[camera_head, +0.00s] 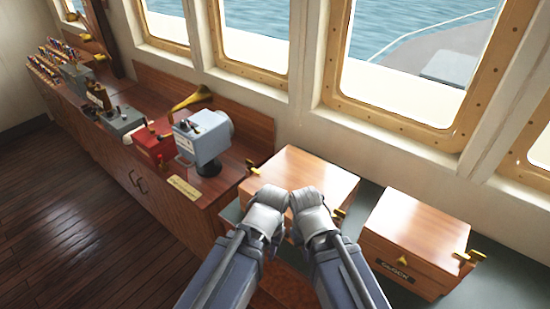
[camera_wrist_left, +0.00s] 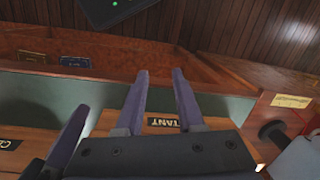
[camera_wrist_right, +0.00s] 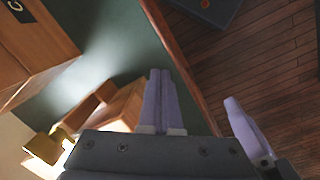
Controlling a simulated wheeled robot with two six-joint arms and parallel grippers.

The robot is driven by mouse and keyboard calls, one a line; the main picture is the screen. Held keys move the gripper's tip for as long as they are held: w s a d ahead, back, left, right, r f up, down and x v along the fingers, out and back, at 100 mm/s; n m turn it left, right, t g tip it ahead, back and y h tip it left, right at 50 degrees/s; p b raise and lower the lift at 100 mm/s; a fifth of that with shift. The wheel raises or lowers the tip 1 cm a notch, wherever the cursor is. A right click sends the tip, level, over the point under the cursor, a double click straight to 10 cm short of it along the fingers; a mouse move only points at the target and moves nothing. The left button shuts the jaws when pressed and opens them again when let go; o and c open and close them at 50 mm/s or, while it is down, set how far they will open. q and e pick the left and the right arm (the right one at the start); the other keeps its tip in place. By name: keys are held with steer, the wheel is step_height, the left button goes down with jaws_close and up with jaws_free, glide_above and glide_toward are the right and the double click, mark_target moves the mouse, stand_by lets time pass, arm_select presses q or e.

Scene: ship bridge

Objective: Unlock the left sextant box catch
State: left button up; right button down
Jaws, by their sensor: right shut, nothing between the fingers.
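The sextant box (camera_head: 308,171) is a low wooden box at the centre of the head view. Its front is largely hidden by my arms. Its nameplate (camera_wrist_left: 162,122) shows in the left wrist view, partly covered. A brass catch (camera_head: 252,167) sits at its left side, and another brass catch (camera_head: 338,212) shows at its right. My left gripper (camera_wrist_left: 160,75) is open, its two fingers apart with nothing between them, over the box front. My right gripper (camera_wrist_right: 161,73) is shut and empty, beside the left one. Both hands cover the box front in the head view.
A second wooden box (camera_head: 418,226) with brass fittings stands to the right on the green top. A wooden console (camera_head: 160,186) with a grey instrument (camera_head: 203,138) and brass horn (camera_head: 190,100) is on the left. Windows rise behind. Open floor (camera_head: 70,215) lies at left.

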arm_select(q)
steer(key=w+a+r+n+p, duration=0.1)
steer(key=w+a+r+p, duration=0.25)
steer(key=r+p, duration=0.45)
step_height(320, 180, up, 7)
steer(key=n+h+p, duration=0.1)
steer(key=n+p, duration=0.6)
steer(key=n, duration=0.7)
glide_above(249, 161)
steer(key=shift+w+r, duration=0.1)
steer(key=shift+r, duration=0.1)
steer(key=shift+f, duration=0.2)
step_height(249, 161, down, 7)
steer(key=b, duration=0.7)
steer(key=shift+f, duration=0.2)
steer(key=shift+c, duration=0.4)
